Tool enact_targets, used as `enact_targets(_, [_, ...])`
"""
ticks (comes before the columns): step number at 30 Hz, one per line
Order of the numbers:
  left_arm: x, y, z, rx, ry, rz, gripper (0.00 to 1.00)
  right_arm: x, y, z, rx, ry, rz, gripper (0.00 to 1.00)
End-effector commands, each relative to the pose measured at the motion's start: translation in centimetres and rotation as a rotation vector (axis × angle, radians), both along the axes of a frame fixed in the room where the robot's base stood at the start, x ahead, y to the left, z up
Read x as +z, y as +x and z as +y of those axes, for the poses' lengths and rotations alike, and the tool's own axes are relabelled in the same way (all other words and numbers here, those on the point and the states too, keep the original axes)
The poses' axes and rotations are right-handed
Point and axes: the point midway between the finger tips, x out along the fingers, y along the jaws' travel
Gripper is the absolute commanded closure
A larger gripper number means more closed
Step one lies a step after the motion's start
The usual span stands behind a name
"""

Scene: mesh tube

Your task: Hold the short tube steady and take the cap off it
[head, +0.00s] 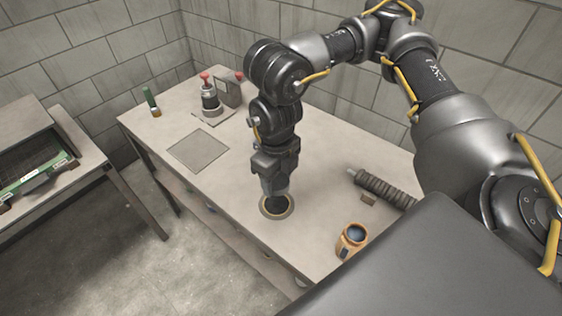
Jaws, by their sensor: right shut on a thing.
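My right gripper (275,188) points straight down over a tan-rimmed round ring (264,213) on the table. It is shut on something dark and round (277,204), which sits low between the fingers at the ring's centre. The gripper hides most of this thing, so I cannot tell whether it is the short tube or its cap. My left gripper is not in view.
A flat grey square (198,150) lies on the left. A red-topped device (210,98) and a green-handled item (151,101) stand at the back. The table (232,178) is bare between them.

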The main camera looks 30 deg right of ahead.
Motion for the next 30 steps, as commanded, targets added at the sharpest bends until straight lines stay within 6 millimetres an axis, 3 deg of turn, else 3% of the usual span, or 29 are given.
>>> enact_targets(9, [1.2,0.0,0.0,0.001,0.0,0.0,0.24,-3.6,7.5,-3.0,-0.01,-0.002,0.004,0.74])
enact_targets(15, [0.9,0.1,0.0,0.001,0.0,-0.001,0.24,-7.4,10.0,-4.0,-0.005,-0.002,0.004,0.74])
enact_targets(26, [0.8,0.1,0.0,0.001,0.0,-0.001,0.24,-9.0,11.4,-4.4,0.0,-0.001,0.001,0.74])
enact_targets(30, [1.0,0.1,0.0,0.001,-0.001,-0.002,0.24,-10.8,11.6,-4.5,-0.001,-0.001,0.006,0.74])
